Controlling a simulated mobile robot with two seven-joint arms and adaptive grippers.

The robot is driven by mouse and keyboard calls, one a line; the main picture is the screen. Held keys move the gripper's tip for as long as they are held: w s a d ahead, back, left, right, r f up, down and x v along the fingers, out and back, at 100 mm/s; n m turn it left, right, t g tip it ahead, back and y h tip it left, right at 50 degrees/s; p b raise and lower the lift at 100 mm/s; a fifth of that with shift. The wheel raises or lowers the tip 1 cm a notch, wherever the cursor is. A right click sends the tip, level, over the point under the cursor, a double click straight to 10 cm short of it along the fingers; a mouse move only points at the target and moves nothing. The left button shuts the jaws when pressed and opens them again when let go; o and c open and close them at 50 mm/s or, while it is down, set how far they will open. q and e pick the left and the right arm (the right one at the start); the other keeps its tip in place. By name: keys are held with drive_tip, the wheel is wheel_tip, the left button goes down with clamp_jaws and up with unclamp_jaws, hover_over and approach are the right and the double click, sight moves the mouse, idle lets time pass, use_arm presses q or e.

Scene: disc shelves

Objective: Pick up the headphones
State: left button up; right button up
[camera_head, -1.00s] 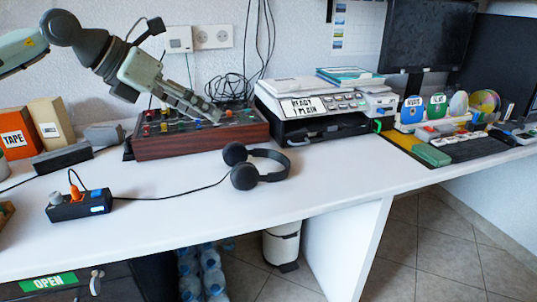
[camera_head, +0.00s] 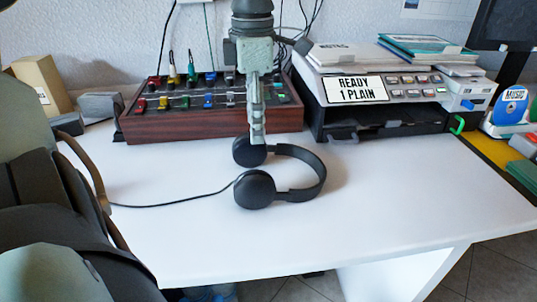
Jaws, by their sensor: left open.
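The black headphones (camera_head: 256,190) lie on the white desk, with the two ear cups to the left and the headband curving to the right. A thin black cable runs from them to the left. My left gripper (camera_head: 258,137) points down over the far ear cup and hides part of it. It is open with nothing in it, seen nearly edge-on. I cannot tell whether its fingertips touch the cup. My right gripper is not in view.
A wood-sided mixer (camera_head: 215,121) stands behind the headphones, and a printer (camera_head: 395,92) with papers on top stands behind right. My own arm parts cover the lower left. The desk (camera_head: 400,190) is clear right of and in front of the headphones.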

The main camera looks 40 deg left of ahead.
use_arm(q)
drive_tip(key=f, duration=0.6)
drive_tip(key=shift+w+a, duration=0.2)
drive_tip(key=shift+a, duration=0.05)
drive_tip(key=shift+c, duration=0.6)
clamp_jaws()
